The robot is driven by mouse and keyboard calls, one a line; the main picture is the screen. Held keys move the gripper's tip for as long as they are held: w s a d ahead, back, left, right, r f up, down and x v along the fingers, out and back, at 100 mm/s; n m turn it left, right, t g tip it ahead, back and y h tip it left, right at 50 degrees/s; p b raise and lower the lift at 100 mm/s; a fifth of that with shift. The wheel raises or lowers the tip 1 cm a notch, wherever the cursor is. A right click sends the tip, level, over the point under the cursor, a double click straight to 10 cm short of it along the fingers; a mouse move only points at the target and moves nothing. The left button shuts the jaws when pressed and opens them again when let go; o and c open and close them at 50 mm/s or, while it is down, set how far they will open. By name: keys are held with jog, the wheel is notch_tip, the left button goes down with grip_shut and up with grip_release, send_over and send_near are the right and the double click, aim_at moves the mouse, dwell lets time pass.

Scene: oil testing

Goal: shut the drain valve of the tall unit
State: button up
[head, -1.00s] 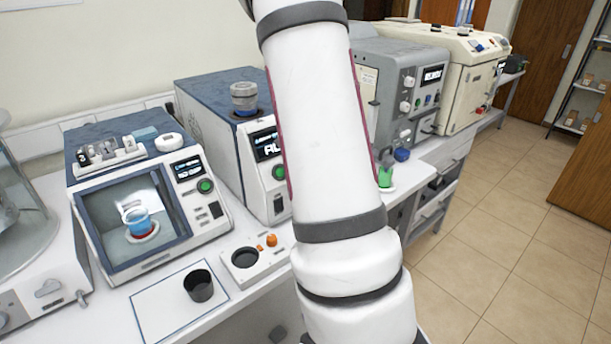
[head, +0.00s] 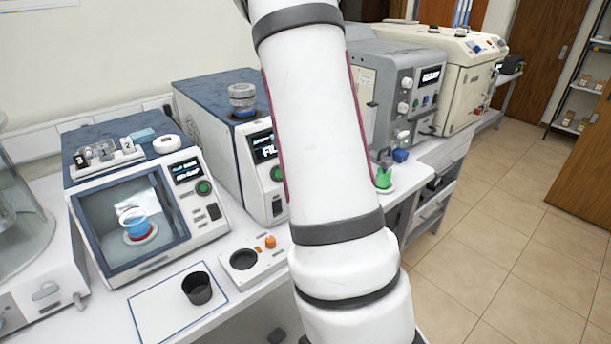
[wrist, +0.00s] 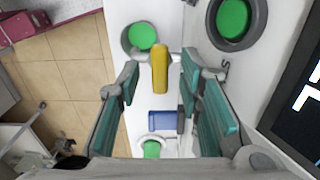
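A yellow lever (wrist: 160,68) shows in the wrist view, between the two teal-padded fingers of my gripper (wrist: 160,58). The gripper is open, with a gap visible on each side of the lever; I cannot tell how deep the lever lies between them. A container of green liquid (wrist: 142,36) is beyond the lever. A blue handle (wrist: 163,121) lies lower in the picture. The unit with the dark display (head: 264,147) and green button (head: 277,173) stands behind my arm in the head view, which hides part of its front. My gripper is out of the head view.
A windowed unit (head: 132,220) stands left, with a dark cup (head: 197,288) in front. A grey unit (head: 398,90) stands right of my arm, with a green cup (head: 383,176) and blue knob (head: 401,155) in front. The tiled floor (head: 480,240) at right is clear.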

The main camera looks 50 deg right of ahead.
notch_tip(320, 180, up, 12)
dwell(0.6)
dwell(0.4)
